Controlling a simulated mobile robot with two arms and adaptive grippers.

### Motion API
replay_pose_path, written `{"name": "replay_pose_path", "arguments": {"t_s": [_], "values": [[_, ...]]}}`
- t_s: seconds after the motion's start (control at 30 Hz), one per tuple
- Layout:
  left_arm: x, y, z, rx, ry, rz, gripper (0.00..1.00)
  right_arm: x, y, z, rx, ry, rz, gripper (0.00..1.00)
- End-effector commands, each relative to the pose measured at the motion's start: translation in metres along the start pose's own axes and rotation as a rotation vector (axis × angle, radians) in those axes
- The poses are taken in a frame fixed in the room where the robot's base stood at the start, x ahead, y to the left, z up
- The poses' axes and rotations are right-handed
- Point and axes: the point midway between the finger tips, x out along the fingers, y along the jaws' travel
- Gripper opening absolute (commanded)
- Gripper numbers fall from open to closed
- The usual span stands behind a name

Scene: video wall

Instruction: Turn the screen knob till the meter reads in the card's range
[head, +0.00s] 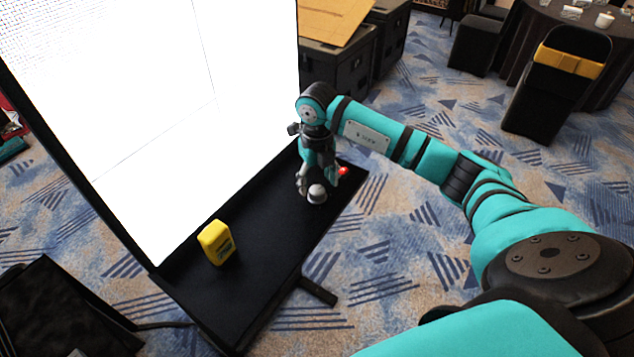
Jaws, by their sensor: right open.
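The large screen (190,100) glows blank white and stands at the back of a black shelf. A small silver round knob (317,194) is on the right part of the shelf (270,245). My right gripper (318,182) points down at the knob, its open fingers spread on either side of the top; I cannot tell whether they touch it. A yellow box-like device (217,243) with a small dark face, likely the meter, stands upright on the shelf to the left; its reading is too small to tell. I cannot make out a card. My left gripper is out of view.
A small red spot (343,171) shows beside the right gripper. Black cases (345,65) stand behind the screen's right edge. A chair with a yellow band (565,65) and a dark table are far right. The shelf between meter and knob is clear.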

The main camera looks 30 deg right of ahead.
Motion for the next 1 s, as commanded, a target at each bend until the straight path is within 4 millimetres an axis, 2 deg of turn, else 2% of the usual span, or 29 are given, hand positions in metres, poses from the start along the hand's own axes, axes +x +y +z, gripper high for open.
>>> {"name": "replay_pose_path", "arguments": {"t_s": [0.2,0.53,0.9,0.97,1.0], "values": [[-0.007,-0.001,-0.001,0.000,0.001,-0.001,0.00,0.022,0.001,0.000,0.000,0.001,0.001,0.62],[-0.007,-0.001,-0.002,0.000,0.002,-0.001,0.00,0.026,0.000,0.000,0.000,-0.001,0.001,0.62],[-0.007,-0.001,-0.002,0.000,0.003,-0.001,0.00,0.026,0.000,0.000,0.000,-0.001,0.001,0.15],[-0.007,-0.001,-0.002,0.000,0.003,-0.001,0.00,0.026,0.000,0.000,0.000,-0.001,0.001,0.07],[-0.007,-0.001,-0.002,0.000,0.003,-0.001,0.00,0.026,0.000,0.001,0.000,-0.001,0.001,0.06]]}}
